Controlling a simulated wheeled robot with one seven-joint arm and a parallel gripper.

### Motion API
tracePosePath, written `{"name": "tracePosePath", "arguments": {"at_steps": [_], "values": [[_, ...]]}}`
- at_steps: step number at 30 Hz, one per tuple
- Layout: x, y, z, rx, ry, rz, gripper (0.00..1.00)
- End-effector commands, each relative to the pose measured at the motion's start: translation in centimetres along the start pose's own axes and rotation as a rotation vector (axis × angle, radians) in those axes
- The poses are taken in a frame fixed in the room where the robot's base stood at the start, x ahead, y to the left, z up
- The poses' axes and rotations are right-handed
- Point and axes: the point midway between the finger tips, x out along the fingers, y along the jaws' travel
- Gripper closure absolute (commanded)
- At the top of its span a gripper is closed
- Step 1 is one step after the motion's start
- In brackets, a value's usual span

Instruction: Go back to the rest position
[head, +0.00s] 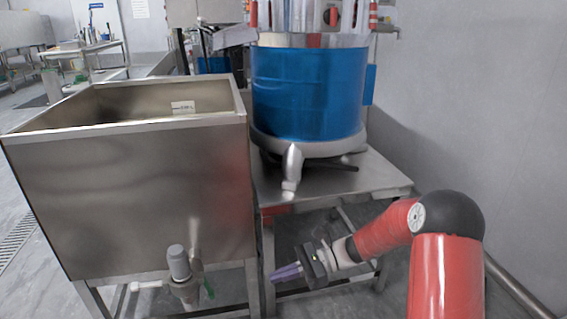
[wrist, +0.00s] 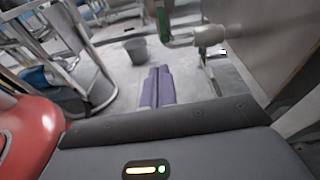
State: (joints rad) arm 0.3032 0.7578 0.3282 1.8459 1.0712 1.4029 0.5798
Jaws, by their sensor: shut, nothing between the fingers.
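My gripper (head: 287,273) hangs low in front of the steel stand in the head view, its purple fingers pointing left. In the wrist view the purple fingers (wrist: 156,88) lie side by side, shut, with nothing seen between them. The red arm bends at a black elbow joint at the lower right. My gripper is apart from the grinder.
A large steel tank (head: 130,195) stands at left, with a valve (head: 182,270) low on its front, left of my gripper. A grey wall (head: 480,90) rises at right. A dark bucket (wrist: 136,51) is on the floor in the wrist view. Stand legs are close to my gripper.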

Motion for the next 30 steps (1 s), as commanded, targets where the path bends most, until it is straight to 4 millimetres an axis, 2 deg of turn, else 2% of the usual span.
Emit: {"name": "tracePosePath", "arguments": {"at_steps": [5, 11, 24, 30], "values": [[-0.5, 3.5, 3.1, -0.184, 0.234, 0.093, 1.00], [-2.4, 8.7, 6.1, -0.448, 0.553, 0.224, 1.00], [-9.1, 19.7, 11.8, -1.010, 1.185, 0.493, 1.00], [-11.8, 23.7, 13.4, -1.214, 1.416, 0.598, 1.00]]}}
